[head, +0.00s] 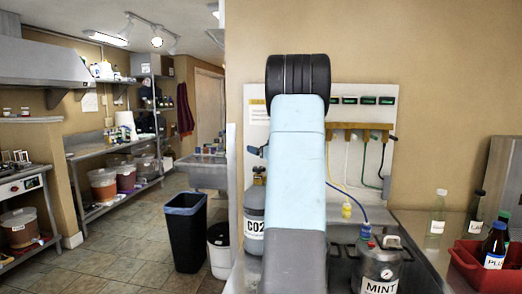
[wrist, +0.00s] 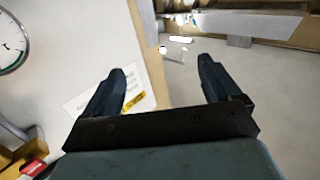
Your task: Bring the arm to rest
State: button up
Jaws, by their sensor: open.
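My gripper (wrist: 165,82) shows in the wrist view with its two dark fingers spread wide apart. It is open, and nothing is between the fingers. The wrist view looks up past the wall toward the ceiling. In the head view my arm (head: 298,150), light blue with a black joint at the top, stands raised in front of the wall panel.
A metal counter (head: 428,237) holds a MINT keg (head: 380,268), a CO2 cylinder (head: 253,215) and a red crate (head: 470,262) with bottles. A panel (head: 255,130) with hoses hangs behind my arm. A dark bin (head: 187,235) stands on the floor at left.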

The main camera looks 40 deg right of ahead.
dwell(0.4)
jog(key=s+a+r+m+g+h, duration=0.15)
jog(key=s+a+r, duration=0.25)
jog(key=a, duration=0.7)
jog(key=s+a+r+m+g+h, duration=0.1)
jog(key=s+a+r+g+h, duration=0.25)
jog(key=a, duration=0.75)
jog(key=s+a+f+g+y, duration=0.1)
jog(key=s+a+f, duration=0.1)
jog(key=s+a, duration=0.4)
jog(key=s+a+f+g+y, duration=0.1)
jog(key=s+a+f+g, duration=0.1)
jog(key=s+a, duration=0.4)
jog(key=shift+s+a+f+n, duration=0.25)
jog(key=shift+s+f+n, duration=0.1)
jog(key=shift+s, duration=0.1)
jog(key=s+a+f+n+g+y, duration=0.1)
jog(key=s+a+f, duration=0.1)
jog(key=s+a, duration=0.2)
jog(key=s+a+f+g+y, duration=0.1)
jog(key=s+a+f+g, duration=0.1)
jog(key=s, duration=0.5)
jog(key=s+a+f+n+g+y, duration=0.1)
jog(key=s+a+f+y, duration=0.1)
jog(key=s+a, duration=0.3)
jog(key=shift+s+a+f+n, duration=0.3)
jog(key=shift+s+f, duration=0.3)
jog(key=shift+f, duration=0.15)
jog(key=shift+c, duration=0.2)
